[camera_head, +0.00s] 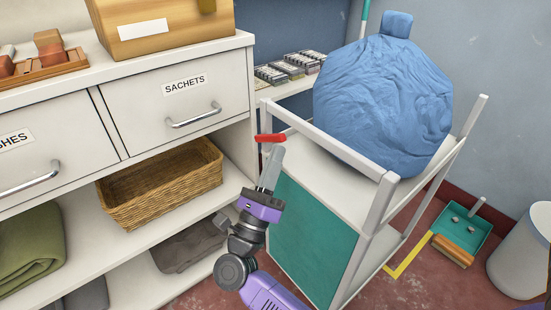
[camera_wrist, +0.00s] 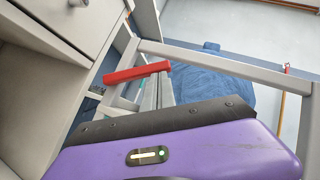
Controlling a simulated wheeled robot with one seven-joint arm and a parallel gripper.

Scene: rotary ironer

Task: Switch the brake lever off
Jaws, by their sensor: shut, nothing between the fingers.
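A red bar-shaped lever (camera_head: 270,138), which I take for the brake lever, sits near the left upper frame of the white trolley (camera_head: 380,205). In the wrist view the red lever (camera_wrist: 137,72) runs slantwise, its right end rising slightly beside my fingertips. My gripper (camera_head: 276,150) is shut and empty, its grey fingers pointing up at the lever's right end. In the wrist view my gripper (camera_wrist: 160,80) shows partly above its dark edge. I cannot tell whether the fingers touch the lever. The lever's mount is not clearly visible.
A blue bag (camera_head: 385,95) fills the trolley top. A white drawer unit (camera_head: 175,105) with a wicker basket (camera_head: 165,182) stands close on the left.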

